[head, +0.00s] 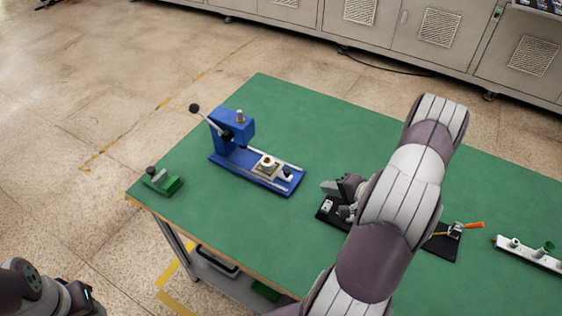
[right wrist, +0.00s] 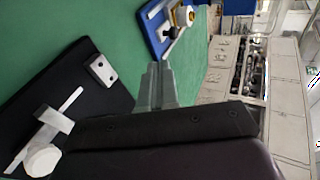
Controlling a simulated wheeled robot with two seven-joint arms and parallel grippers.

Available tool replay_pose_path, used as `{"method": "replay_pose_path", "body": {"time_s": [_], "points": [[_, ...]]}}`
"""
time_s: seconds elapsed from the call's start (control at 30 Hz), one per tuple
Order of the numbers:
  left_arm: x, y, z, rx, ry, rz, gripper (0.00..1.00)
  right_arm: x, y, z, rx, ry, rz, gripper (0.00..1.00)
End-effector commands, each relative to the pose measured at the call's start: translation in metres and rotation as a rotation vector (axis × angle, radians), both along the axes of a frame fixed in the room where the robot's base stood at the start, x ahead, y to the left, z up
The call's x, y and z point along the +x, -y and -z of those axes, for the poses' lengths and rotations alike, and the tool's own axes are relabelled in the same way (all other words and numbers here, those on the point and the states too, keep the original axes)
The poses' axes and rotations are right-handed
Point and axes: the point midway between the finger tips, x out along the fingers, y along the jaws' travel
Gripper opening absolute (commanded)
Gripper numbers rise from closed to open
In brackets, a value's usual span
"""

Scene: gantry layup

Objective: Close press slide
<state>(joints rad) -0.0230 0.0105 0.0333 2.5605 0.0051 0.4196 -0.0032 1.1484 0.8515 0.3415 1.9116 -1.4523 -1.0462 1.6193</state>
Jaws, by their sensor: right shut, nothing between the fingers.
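The blue press (head: 232,132) stands on the green table, with a black-knobbed lever (head: 208,115) at its upper left. Its slide (head: 266,166) sits on the base rails, out in front of the press head, carrying a pale round part. A dark knob (head: 287,172) is at the slide's outer end. Part of the press base also shows at the top of the right wrist view (right wrist: 158,32). My right gripper (head: 328,188) is shut and empty, to the right of the press and apart from it; its fingers show in the right wrist view (right wrist: 155,85). My left gripper is out of view.
A black plate (head: 442,246) with small fittings lies under and beside my right arm. A green clamp-like device (head: 162,181) sits at the table's left corner. A white strip with parts (head: 530,255) is at right. The green table (head: 320,130) behind the press is clear.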

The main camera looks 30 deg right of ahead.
Motion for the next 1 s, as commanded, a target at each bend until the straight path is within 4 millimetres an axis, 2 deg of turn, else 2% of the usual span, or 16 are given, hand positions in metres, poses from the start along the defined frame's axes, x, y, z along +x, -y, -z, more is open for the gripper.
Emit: {"method": "replay_pose_path", "body": {"time_s": [0.43,0.6,0.77,1.0], "points": [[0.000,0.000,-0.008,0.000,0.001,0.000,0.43,0.077,-0.024,0.046,-0.003,-0.003,-0.006,0.00],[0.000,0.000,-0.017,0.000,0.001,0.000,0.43,0.102,-0.030,0.044,-0.006,-0.003,-0.004,0.00],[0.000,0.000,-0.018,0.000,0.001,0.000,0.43,0.113,-0.033,0.044,-0.006,-0.001,-0.002,0.00],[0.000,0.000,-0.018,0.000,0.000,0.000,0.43,0.114,-0.033,0.045,-0.007,-0.002,-0.002,0.00]]}}
